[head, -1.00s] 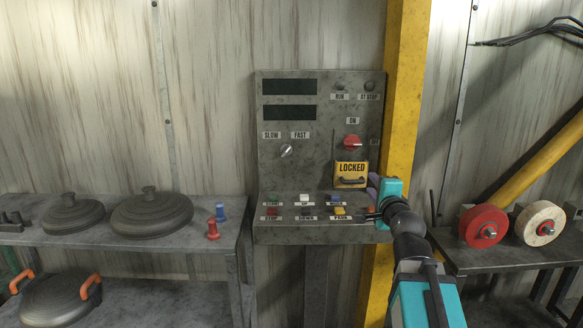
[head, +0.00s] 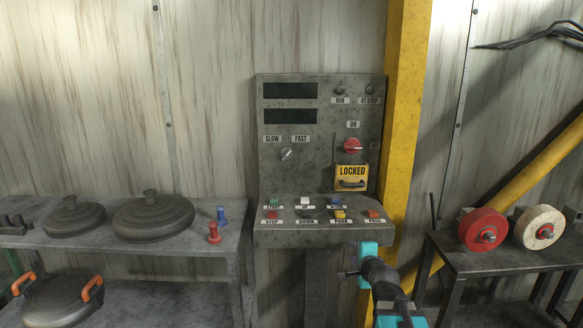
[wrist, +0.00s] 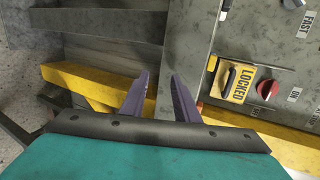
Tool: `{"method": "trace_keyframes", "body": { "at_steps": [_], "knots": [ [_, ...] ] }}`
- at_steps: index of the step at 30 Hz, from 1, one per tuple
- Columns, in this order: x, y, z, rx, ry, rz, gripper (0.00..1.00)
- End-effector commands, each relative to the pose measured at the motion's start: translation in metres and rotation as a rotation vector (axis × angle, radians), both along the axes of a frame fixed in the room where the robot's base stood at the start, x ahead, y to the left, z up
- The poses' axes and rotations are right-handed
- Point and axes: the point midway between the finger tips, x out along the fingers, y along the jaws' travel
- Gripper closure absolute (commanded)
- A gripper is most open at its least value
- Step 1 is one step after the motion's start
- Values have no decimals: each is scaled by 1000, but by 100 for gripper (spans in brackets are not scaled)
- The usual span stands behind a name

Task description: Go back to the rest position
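My gripper shows in the wrist view (wrist: 160,95) with its two purple fingers apart and nothing between them. In the head view my gripper (head: 346,274) is low, below the front edge of the control panel (head: 320,130) and clear of it. The panel has several coloured buttons on its sloped lower part, a red ON switch (head: 353,146) and a yellow LOCKED tag (head: 351,172). The tag also shows in the wrist view (wrist: 240,85), right of the fingers and apart from them.
A yellow post (head: 405,110) stands just right of the panel. A bench at the right holds a red wheel (head: 476,226) and a white wheel (head: 533,226). A left shelf holds dark lids (head: 152,217) and red and blue pegs (head: 213,232). Room below the panel looks free.

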Motion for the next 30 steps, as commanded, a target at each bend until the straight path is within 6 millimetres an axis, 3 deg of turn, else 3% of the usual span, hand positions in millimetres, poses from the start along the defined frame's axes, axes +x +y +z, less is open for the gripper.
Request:
{"method": "trace_keyframes", "body": {
  "at_steps": [14, 30],
  "knots": [
    [-34, 20, -129, -66, 219, 72, 72],
    [-106, 41, -264, -184, 481, 213, 72]
  ]
}}
